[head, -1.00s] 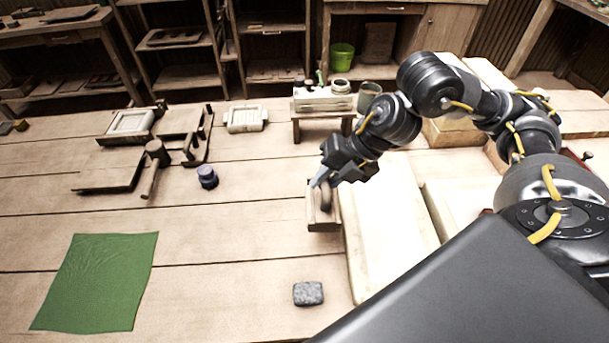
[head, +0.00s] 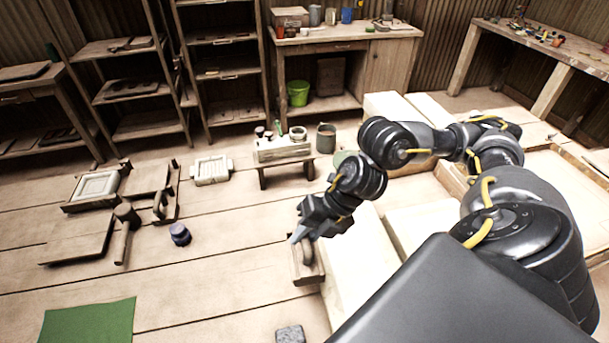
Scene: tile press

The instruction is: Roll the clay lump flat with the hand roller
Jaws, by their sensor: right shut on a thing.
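My right gripper (head: 298,236) is shut at a small wooden holder (head: 308,278) beside the pale boards. What it grips is mostly hidden by the fingers; it looks like the hand roller, with a dark rounded part (head: 317,256) showing in the holder. A grey speckled lump (head: 290,334) lies on the table at the bottom edge, partly cut off. It may be the clay lump, but I cannot tell for sure. It looks thick, not flat. My left gripper is not in view.
A green cloth (head: 88,322) lies at the lower left. A small bench (head: 284,152) with pots is behind the gripper. The table between cloth and holder is clear.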

